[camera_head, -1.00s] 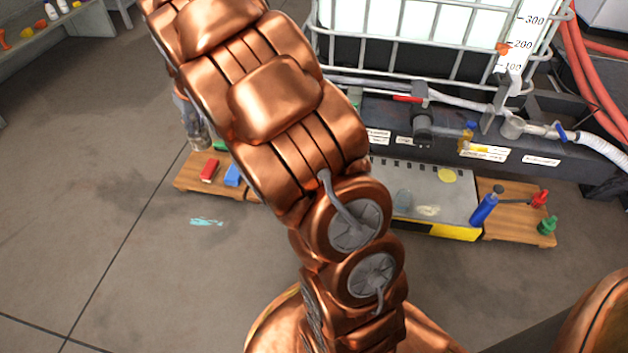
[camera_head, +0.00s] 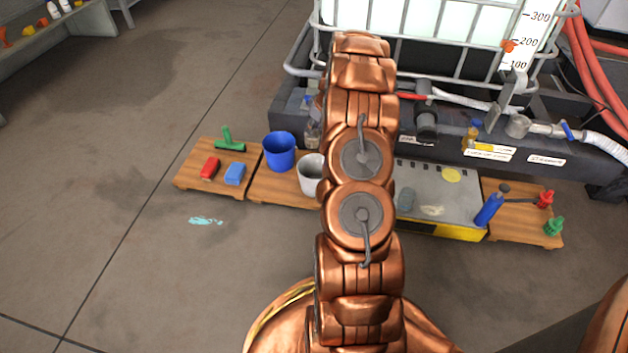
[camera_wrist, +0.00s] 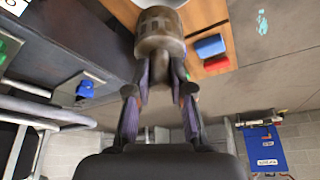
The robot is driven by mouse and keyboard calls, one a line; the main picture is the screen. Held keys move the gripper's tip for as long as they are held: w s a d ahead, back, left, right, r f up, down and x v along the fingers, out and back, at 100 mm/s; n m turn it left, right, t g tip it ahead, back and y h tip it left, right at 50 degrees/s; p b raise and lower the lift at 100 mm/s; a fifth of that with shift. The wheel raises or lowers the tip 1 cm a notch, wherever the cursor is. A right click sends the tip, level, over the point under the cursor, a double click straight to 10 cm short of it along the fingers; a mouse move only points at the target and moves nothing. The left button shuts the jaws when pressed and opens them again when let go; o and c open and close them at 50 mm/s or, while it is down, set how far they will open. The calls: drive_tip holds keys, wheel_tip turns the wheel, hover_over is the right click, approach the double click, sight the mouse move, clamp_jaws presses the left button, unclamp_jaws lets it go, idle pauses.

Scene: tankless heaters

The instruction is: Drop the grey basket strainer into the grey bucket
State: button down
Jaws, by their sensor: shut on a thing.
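In the wrist view my gripper (camera_wrist: 160,78) is shut on a dull grey-brown cylinder with slots round its lower band, the basket strainer (camera_wrist: 160,32). The strainer is held between the two fingertips. The grey bucket (camera_head: 308,178) stands on the wooden board in the head view, its right side hidden behind my copper arm. In the head view my gripper and the strainer are hidden by the arm. A pale curved rim shows at the top of the wrist view behind the strainer; I cannot tell which vessel it is.
A blue bucket (camera_head: 280,151) stands just left of the grey one. A red block (camera_head: 209,168), a blue block (camera_head: 235,173) and a green tool (camera_head: 229,140) lie further left. A caged tank (camera_head: 440,50) stands behind.

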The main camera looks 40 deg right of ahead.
drive_tip(key=shift+s+d+f, duration=0.55)
drive_tip(key=shift+d+f, duration=0.2)
drive_tip(key=shift+d, duration=0.05)
drive_tip(key=shift+f+b, duration=0.85)
drive_tip(key=shift+f, duration=2)
drive_tip(key=c, duration=0.9)
unclamp_jaws()
drive_tip(key=shift+c, duration=0.2)
drive_tip(key=v, duration=1.2)
drive_tip(key=shift+a+r, duration=0.1)
drive_tip(key=shift+r, duration=0.05)
